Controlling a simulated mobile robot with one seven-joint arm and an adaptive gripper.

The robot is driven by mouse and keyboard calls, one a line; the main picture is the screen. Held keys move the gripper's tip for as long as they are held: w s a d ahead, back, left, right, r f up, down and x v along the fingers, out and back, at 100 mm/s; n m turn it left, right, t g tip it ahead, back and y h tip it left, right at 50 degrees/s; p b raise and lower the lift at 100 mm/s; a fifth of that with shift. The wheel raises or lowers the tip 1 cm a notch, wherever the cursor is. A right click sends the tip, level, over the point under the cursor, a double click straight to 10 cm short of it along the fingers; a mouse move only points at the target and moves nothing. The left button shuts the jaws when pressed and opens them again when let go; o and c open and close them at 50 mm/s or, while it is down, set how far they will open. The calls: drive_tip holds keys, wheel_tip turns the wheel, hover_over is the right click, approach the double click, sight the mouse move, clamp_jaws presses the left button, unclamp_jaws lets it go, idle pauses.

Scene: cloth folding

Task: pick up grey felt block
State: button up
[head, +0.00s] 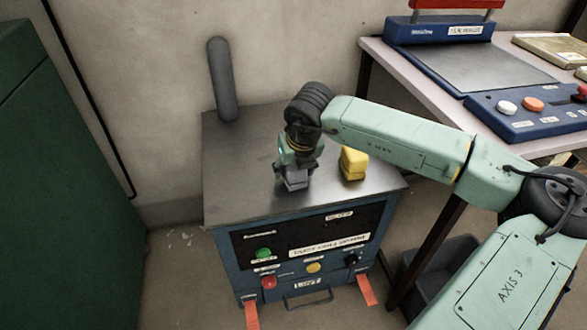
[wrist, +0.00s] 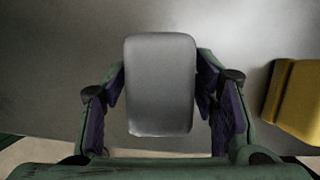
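The grey felt block (wrist: 160,85) is an upright-looking rounded rectangle in the middle of the wrist view. In the head view the grey block (head: 295,183) shows just below my gripper (head: 296,172), over the metal top of the blue cabinet. In the wrist view the two purple-padded fingers of my gripper (wrist: 160,100) stand on either side of the block. Their tips come very close to its sides. I cannot tell whether they press on it or whether a small gap remains, nor whether the block is lifted off the metal.
A yellow block (head: 353,163) stands close to the right, also in the wrist view (wrist: 298,100). A grey upright rod (head: 222,80) stands at the cabinet top's (head: 240,170) back left corner. The left of the top is clear. A table (head: 375,48) with a blue device stands right.

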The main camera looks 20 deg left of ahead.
drive_tip(key=c, duration=0.9)
drive_tip(key=shift+r, duration=0.1)
drive_tip(key=shift+r, duration=0.5)
drive_tip(key=v, duration=0.2)
drive_tip(key=shift+s+a+r+b, duration=0.1)
drive_tip(key=shift+s+r+b, duration=0.15)
drive_tip(key=shift+b, duration=0.15)
drive_tip(key=s+d, duration=0.1)
drive_tip(key=s, duration=0.4)
drive_tip(key=s+d+r+b, duration=0.1)
drive_tip(key=s, duration=0.3)
drive_tip(key=s+b, duration=0.1)
drive_tip(key=s, duration=0.4)
drive_tip(key=shift+s+d+r, duration=0.25)
drive_tip(key=shift+s+d, duration=0.1)
drive_tip(key=shift+d, duration=0.05)
drive_tip(key=o, duration=0.7)
drive_tip(key=shift+c, duration=0.2)
drive_tip(key=c, duration=0.5)
